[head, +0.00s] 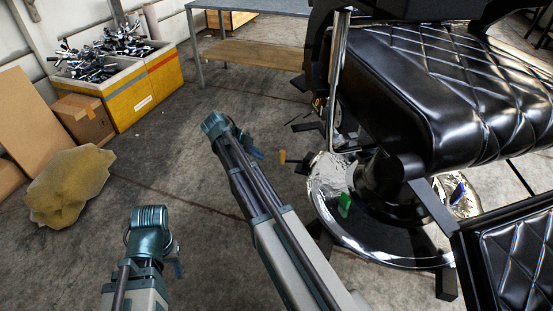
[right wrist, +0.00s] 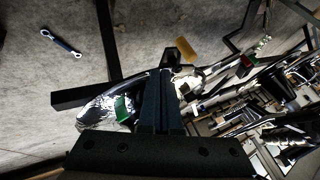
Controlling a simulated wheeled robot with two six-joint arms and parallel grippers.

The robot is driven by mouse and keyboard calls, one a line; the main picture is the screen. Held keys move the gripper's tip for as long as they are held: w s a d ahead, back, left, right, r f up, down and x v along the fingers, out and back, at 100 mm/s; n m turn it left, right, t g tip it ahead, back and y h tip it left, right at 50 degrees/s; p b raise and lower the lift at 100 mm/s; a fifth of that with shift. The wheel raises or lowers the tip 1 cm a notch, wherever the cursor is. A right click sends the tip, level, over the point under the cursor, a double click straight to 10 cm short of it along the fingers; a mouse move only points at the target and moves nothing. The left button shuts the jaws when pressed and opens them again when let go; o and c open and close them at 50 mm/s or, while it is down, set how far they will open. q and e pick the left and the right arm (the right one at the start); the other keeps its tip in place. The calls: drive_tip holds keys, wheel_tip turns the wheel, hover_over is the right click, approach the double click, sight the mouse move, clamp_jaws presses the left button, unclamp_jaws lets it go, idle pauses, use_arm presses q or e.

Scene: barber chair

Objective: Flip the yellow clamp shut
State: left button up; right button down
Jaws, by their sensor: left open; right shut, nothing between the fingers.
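The yellow clamp handle (head: 283,157) juts out at the near left edge of the chair's chrome base. It is also in the right wrist view (right wrist: 187,50), just beyond the fingertips. My right gripper (head: 258,154) is to the left of the handle in the head view, with a small gap visible. In the right wrist view its fingers (right wrist: 160,80) are shut with nothing between them. My left gripper (head: 178,268) is open and empty over the floor at lower left, far from the clamp. The rest of the clamp is too small to make out.
The black barber chair (head: 425,90) stands on a round base (head: 385,245) with dark legs around it. A green part (head: 344,205) is on the base. A wrench (right wrist: 62,43) lies on the floor. Yellow bins (head: 150,98) and boxes (head: 83,119) stand at left.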

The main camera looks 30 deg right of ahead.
drive_tip(key=shift+f, duration=0.1)
drive_tip(key=w+d+f+b, duration=0.2)
drive_tip(key=d+f+b, duration=0.6)
drive_tip(key=d, duration=0.1)
drive_tip(key=shift+w, duration=0.3)
drive_tip(key=shift+w, duration=0.1)
idle(0.4)
